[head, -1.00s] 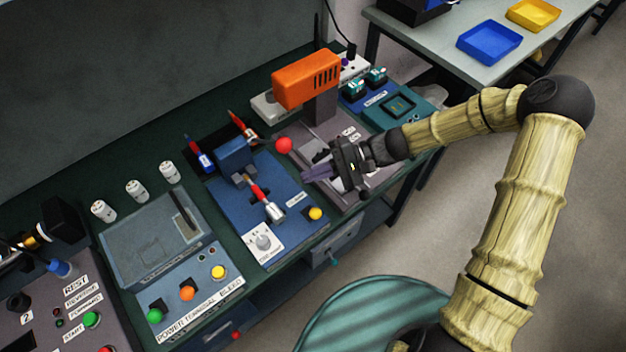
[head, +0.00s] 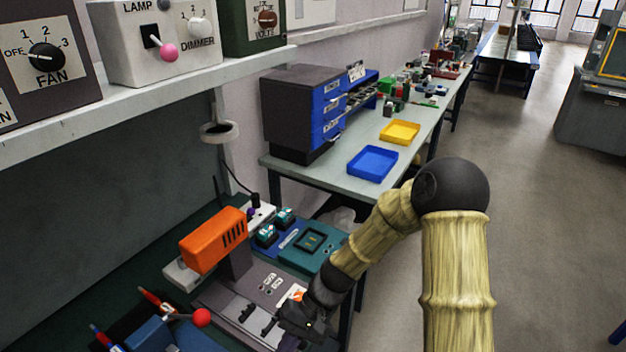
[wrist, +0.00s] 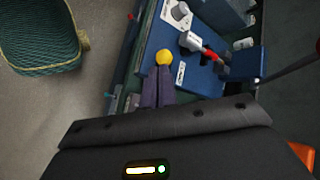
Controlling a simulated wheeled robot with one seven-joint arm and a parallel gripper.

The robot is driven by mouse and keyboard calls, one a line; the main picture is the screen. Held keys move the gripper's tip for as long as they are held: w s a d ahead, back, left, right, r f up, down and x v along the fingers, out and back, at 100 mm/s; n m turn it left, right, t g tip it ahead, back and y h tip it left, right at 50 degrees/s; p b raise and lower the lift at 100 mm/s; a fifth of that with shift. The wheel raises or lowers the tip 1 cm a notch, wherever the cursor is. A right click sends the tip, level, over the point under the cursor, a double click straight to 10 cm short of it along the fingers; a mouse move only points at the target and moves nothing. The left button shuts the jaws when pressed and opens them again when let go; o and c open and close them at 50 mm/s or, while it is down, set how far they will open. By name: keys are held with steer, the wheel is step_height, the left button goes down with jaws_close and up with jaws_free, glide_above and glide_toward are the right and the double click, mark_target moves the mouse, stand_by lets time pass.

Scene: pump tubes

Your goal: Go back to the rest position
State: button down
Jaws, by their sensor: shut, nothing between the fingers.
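My gripper (head: 290,335) is low in the head view, over the front of the grey panel (head: 215,300) beside the orange-headed machine (head: 213,240). Its fingertips are hard to make out there. In the wrist view its two purple fingers (wrist: 157,92) lie together with nothing between them. They point toward a yellow button (wrist: 164,57) on the edge of the blue panel (wrist: 205,80); I cannot tell the gap to it. My arm stretches in from the right side of the head view.
A red ball knob (head: 201,318) stands left of my gripper. A teal panel (head: 318,235) is behind it. The side table holds a blue tray (head: 372,163) and a yellow tray (head: 400,132).

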steer(key=d+r+t+h, duration=0.3)
steer(key=d+r+t, duration=0.1)
steer(key=d, duration=0.7)
steer(key=d+r+m+t+h, duration=0.1)
steer(key=d+r+t+h, duration=0.3)
steer(key=d, duration=0.6)
step_height(320, 180, up, 2)
steer(key=shift+s+d+r+t, duration=0.25)
steer(key=shift+d+t, duration=0.05)
steer(key=shift+d, duration=0.05)
